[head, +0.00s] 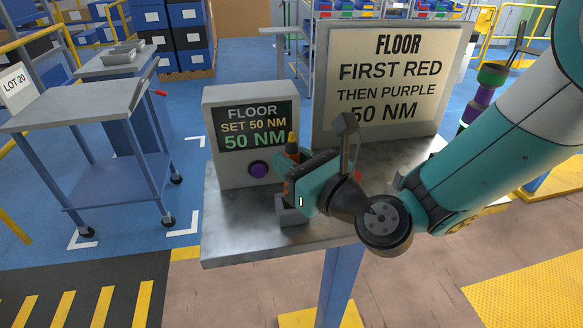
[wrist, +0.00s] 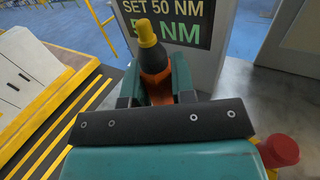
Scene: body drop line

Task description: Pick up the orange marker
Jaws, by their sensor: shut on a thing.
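The orange marker (wrist: 155,62) stands roughly upright in the wrist view, with a black upper part and a yellow tip; its lower end is hidden behind my gripper. It also shows in the head view (head: 293,149), above the bench in front of the grey display box. My gripper (wrist: 155,88) is shut on the marker, one finger on each side. In the head view my gripper (head: 291,176) hides most of the orange body. A small grey block (head: 291,212) is on the bench below it. I cannot tell whether the marker touches it.
The display box (head: 222,164) with a purple button (head: 258,169) stands close behind. A large sign (head: 390,75) stands behind right on the metal bench (head: 240,238). A red knob (wrist: 280,150) is right of my gripper. A grey cart (head: 80,108) stands left, with floor between.

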